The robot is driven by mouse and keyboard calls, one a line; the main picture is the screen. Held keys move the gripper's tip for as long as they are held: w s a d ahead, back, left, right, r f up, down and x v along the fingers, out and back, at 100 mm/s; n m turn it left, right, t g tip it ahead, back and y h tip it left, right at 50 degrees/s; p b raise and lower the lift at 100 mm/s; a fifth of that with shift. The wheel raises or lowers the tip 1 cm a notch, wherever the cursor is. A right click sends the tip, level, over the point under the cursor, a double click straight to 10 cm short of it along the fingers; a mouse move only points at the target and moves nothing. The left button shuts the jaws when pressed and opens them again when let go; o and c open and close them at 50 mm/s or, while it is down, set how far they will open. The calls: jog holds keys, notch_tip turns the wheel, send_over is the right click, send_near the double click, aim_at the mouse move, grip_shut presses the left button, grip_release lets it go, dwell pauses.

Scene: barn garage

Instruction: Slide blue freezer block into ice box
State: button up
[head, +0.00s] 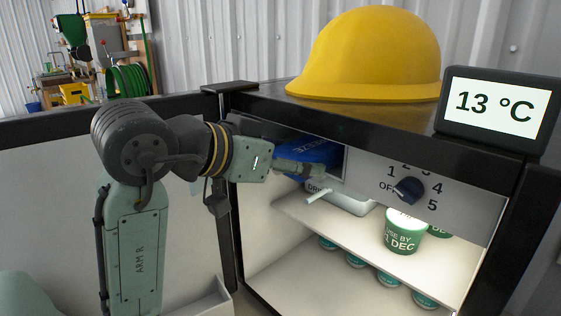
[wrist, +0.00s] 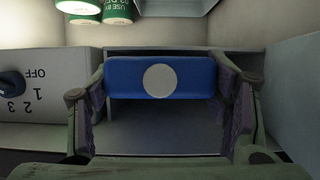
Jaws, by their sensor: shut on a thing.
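The blue freezer block (head: 312,156) is at the mouth of the ice box (head: 346,163), at the top left inside the small fridge. My gripper (head: 318,172) is shut on the block. In the wrist view, which looks upside down, the fingers (wrist: 164,92) hold the block (wrist: 190,78) at its two ends. Its near face with a pale round disc faces me, and the grey ice box opening (wrist: 150,125) frames it. How deep the block sits inside is hard to tell.
The dial (head: 409,189) is right of the ice box. A drip tray (head: 352,202) sits below the opening, beside green-and-white tubs (head: 403,240). The open fridge door (head: 60,185) stands left. A yellow hard hat (head: 368,55) and temperature display (head: 497,103) are on top.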

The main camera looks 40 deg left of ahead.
jog(key=shift+w+d+f, duration=0.1)
jog(key=shift+w, duration=0.85)
jog(key=shift+w+d+f, duration=0.1)
jog(key=shift+w, duration=0.8)
jog(key=o, duration=1.8)
jog(key=shift+c, duration=0.2)
jog(key=shift+f, duration=0.1)
jog(key=shift+v, duration=3.8)
